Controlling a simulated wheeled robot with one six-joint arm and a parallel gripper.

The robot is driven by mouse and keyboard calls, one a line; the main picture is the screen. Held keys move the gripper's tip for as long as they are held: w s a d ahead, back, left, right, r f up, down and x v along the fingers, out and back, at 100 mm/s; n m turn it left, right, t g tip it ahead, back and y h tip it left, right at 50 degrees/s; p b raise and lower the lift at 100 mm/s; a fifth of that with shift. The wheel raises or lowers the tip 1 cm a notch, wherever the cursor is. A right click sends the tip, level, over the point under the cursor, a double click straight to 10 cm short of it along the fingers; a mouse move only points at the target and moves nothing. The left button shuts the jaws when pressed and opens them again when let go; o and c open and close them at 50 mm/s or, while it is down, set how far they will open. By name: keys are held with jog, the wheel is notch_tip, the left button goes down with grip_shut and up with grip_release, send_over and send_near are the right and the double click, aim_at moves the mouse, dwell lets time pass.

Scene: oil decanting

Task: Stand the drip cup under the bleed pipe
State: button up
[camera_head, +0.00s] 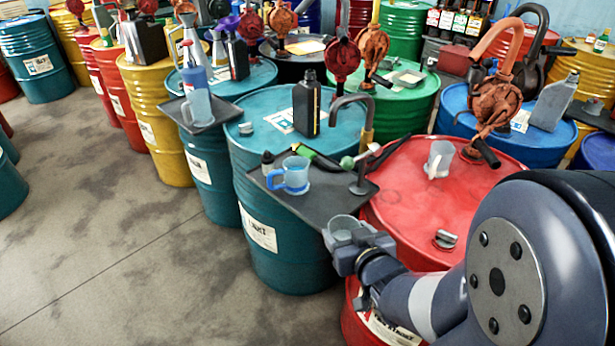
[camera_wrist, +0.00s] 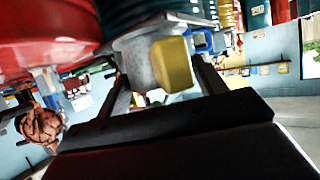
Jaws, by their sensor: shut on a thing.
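My gripper (camera_head: 352,247) is shut on a small grey cup (camera_head: 342,227), which appears to be the drip cup. The cup is held in front of the red drum, just off the near edge of the black tray (camera_head: 325,205). In the wrist view the grey cup (camera_wrist: 133,52) sits between my two fingers (camera_wrist: 165,85), with a yellow patch beside it. The cup is not under either pipe.
A black bottle (camera_head: 307,105) stands on the teal drum (camera_head: 265,140). The red drum (camera_head: 400,200) carries a pale jug (camera_head: 438,158). Open floor lies left.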

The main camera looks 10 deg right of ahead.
jog(key=shift+w+r, duration=0.1)
jog(key=shift+r, duration=0.1)
jog(key=w, duration=0.5)
jog(key=w+a+p, duration=0.1)
jog(key=w, duration=0.5)
jog(key=w+p, duration=0.1)
jog(key=w, duration=0.5)
jog(key=shift+w+a, duration=0.2)
jog(key=shift+a, duration=0.15)
jog(key=shift+w, duration=0.15)
jog(key=shift+f+p, duration=0.45)
jog(key=shift+f, duration=1.3)
jog(key=shift+f+b, duration=0.25)
jog(key=shift+b, duration=0.1)
jog(key=o, duration=1)
jog(key=shift+r, duration=0.1)
jog(key=shift+o, duration=0.2)
jog(key=shift+r, duration=0.1)
